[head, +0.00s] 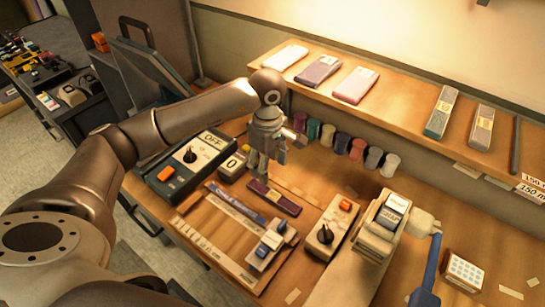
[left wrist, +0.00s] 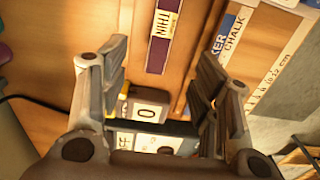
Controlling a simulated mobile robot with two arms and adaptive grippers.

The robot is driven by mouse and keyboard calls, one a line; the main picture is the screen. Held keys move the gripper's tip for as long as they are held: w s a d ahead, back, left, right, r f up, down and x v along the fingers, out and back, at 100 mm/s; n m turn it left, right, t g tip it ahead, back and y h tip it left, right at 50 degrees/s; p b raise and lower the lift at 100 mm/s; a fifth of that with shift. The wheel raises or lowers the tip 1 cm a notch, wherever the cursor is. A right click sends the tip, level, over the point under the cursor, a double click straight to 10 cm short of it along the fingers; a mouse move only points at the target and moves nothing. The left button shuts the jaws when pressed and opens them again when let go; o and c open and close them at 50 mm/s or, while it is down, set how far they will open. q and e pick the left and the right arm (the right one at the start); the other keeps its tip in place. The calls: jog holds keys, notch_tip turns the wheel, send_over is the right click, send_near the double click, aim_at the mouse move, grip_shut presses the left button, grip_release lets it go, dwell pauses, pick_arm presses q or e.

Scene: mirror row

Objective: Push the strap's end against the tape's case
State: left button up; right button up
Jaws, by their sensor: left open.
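A dark purple strap (head: 274,197) with a pale label lies flat on the bench, below and right of my left gripper. In the left wrist view the strap (left wrist: 157,56) runs away from between the fingers, its label reading "THIN". A small dark case (head: 233,165) with a white face marked "0", seemingly the tape's case, stands left of the gripper. It shows between the fingers in the left wrist view (left wrist: 149,111). My left gripper (head: 264,168) points down, open, with nothing seen between its tips.
A grey box with a knob marked "OFF" (head: 190,156) stands to the left. A measuring board (head: 213,236) with a slider lies in front. A knob box (head: 326,232) stands to the right. Several coloured rolls (head: 341,144) line the wall under a shelf (head: 400,104).

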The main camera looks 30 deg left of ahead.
pick_arm(q)
jog(key=p, duration=0.2)
send_over(268, 192)
notch_tip(268, 192, down, 6)
jog(key=shift+f, duration=0.1)
notch_tip(268, 192, down, 3)
jog(key=shift+d+f, duration=0.1)
jog(key=shift+f, duration=0.65)
pick_arm(e)
jog(key=shift+s+a+r, duration=0.1)
jog(key=shift+s+r, duration=0.85)
jog(key=shift+s, duration=0.15)
pick_arm(q)
jog(key=c, duration=1.1)
